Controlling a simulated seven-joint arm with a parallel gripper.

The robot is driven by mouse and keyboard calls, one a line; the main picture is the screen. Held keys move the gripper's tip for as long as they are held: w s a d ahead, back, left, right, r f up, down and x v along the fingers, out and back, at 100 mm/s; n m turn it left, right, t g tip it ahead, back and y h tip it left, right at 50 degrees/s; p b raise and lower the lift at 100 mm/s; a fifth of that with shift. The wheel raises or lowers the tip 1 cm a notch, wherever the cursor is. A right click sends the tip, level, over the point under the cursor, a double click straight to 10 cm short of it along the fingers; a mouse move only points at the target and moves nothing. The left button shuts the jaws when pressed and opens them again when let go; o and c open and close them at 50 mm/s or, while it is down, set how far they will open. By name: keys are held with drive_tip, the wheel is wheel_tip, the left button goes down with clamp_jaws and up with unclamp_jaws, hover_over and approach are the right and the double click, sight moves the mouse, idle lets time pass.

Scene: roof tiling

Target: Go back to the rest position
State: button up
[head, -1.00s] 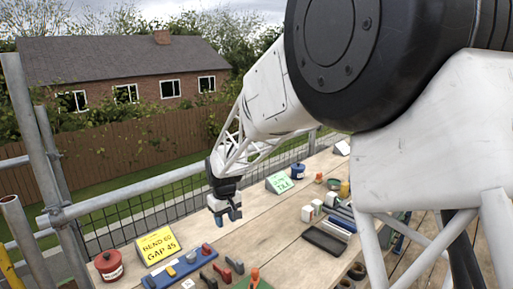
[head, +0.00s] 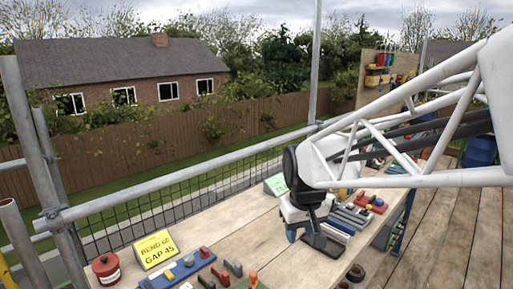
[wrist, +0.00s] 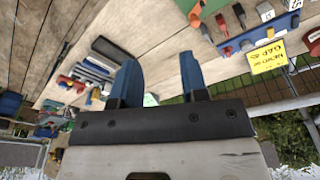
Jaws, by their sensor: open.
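My gripper (head: 291,235) is above the wooden bench (head: 225,240) in the head view, partly hidden by my own arm. In the wrist view my gripper (wrist: 160,78) shows two blue fingers spread apart with nothing between them. It is open and empty. My white lattice arm reaches in from the right of the head view and is bent at a black joint over the bench.
A yellow sign (head: 157,250), a red pot (head: 106,268) and a blue rack (head: 192,268) stand at the bench's near left. A green sign (head: 275,185) and several tools lie near the arm. Scaffold rails (head: 190,178) edge the bench. Bare planks lie between.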

drive_tip(key=s+d+m, duration=0.1)
drive_tip(key=s+d, duration=0.3)
drive_tip(key=s, duration=0.5)
drive_tip(key=s+d+m, duration=0.2)
drive_tip(key=s+d, duration=0.2)
drive_tip(key=s, duration=0.5)
drive_tip(key=shift+s+d+f+t, duration=0.2)
drive_tip(key=shift+s+f+t, duration=0.2)
